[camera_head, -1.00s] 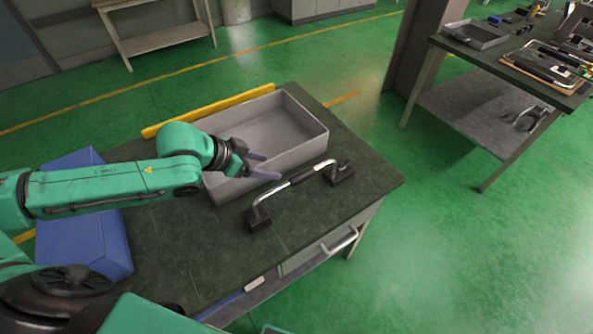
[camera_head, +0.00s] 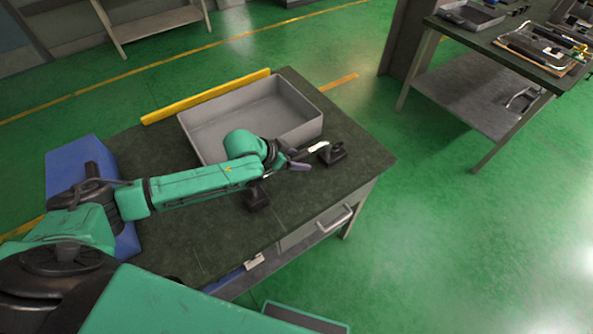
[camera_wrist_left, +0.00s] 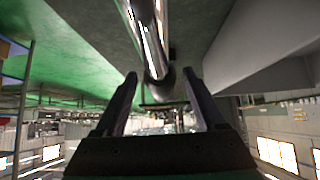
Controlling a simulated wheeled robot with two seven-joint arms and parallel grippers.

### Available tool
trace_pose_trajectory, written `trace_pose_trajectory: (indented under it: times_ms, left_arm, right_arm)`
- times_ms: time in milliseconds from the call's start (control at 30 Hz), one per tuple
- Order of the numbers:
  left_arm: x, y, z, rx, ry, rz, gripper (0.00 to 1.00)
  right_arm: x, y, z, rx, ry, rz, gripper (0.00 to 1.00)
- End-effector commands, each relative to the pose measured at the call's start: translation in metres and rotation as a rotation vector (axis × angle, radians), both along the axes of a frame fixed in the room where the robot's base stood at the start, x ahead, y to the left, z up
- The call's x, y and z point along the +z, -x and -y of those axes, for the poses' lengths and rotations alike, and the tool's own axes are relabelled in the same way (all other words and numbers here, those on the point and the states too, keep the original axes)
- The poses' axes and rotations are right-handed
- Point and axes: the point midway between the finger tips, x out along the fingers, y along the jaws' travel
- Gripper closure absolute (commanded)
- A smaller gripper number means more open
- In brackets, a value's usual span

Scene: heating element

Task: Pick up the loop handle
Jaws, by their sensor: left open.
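The loop handle (camera_head: 319,147) stands on the dark green tabletop (camera_head: 355,180) in front of the grey bin. It is a bent shiny metal bar with a black block at each end, and my left arm hides its middle in the head view. My left gripper (camera_head: 302,158) is at the bar. In the left wrist view, the two fingers of my left gripper (camera_wrist_left: 160,78) are apart. The shiny bar (camera_wrist_left: 150,35) runs down toward the gap between them, and I cannot tell whether it touches either finger. My right gripper is not in view.
A grey open bin (camera_head: 212,113) sits behind the handle, with a yellow bar (camera_head: 205,97) along its far side. A blue box (camera_head: 75,155) stands at the left. Another table (camera_head: 475,95) holds parts at the upper right. The right table corner is clear.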

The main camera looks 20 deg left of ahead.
Motion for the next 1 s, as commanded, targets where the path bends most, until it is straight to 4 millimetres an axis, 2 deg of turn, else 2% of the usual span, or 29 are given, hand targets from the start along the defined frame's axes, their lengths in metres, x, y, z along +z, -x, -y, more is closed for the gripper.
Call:
trace_pose_trajectory:
  times_ms: [67,100,267,300,1000]
  left_arm:
    - [-0.0001,0.0001,-0.0005,0.000,0.000,0.000,0.28]
    - [-0.0001,0.0001,-0.0005,0.000,0.000,0.000,0.35]
    - [0.0001,0.0002,-0.0007,0.001,0.001,0.000,0.97]
    - [0.0001,0.0002,-0.0007,0.001,0.000,0.000,1.00]
    - [0.0011,-0.0001,-0.0007,0.001,0.001,0.002,1.00]
  right_arm:
    - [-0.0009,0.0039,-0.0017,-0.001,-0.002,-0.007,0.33]
    - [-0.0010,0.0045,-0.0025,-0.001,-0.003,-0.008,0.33]
    - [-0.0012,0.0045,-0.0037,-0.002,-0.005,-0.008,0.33]
    - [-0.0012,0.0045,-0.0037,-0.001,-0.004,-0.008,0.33]
    - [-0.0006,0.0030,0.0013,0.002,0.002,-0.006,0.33]
